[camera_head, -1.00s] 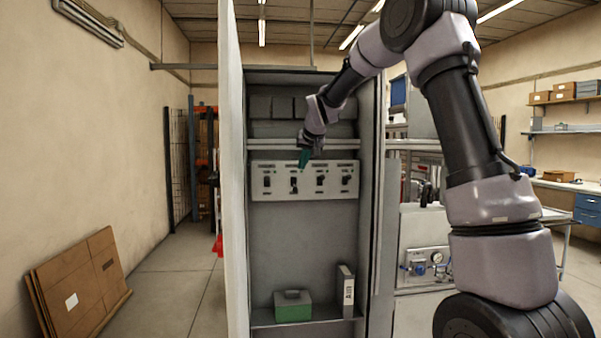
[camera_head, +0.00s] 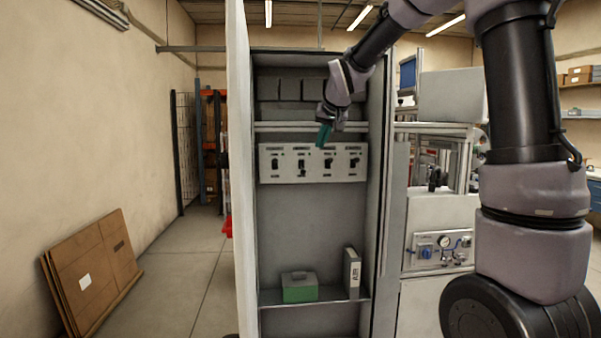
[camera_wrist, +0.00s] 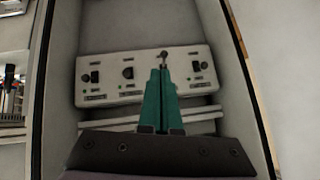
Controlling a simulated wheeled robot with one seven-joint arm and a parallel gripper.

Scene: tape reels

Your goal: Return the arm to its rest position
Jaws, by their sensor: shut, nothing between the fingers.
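My gripper (camera_head: 323,136) has green fingers and is shut with nothing between them. In the head view it hangs in front of the upper edge of a grey switch panel (camera_head: 312,177) inside an open cabinet. The wrist view shows the closed green fingers (camera_wrist: 161,72) pointing at the panel (camera_wrist: 122,98) and covering part of it. The panel carries several dark switches in a row. My arm reaches into the cabinet from the upper right and is bent.
The cabinet's open door (camera_head: 239,200) stands at left. A green box (camera_head: 299,291) and a binder (camera_head: 352,272) sit on the lower shelf (camera_head: 330,299). Cardboard sheets (camera_head: 93,275) lean on the left wall. A workstation with a gauge panel (camera_head: 440,246) stands to the right.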

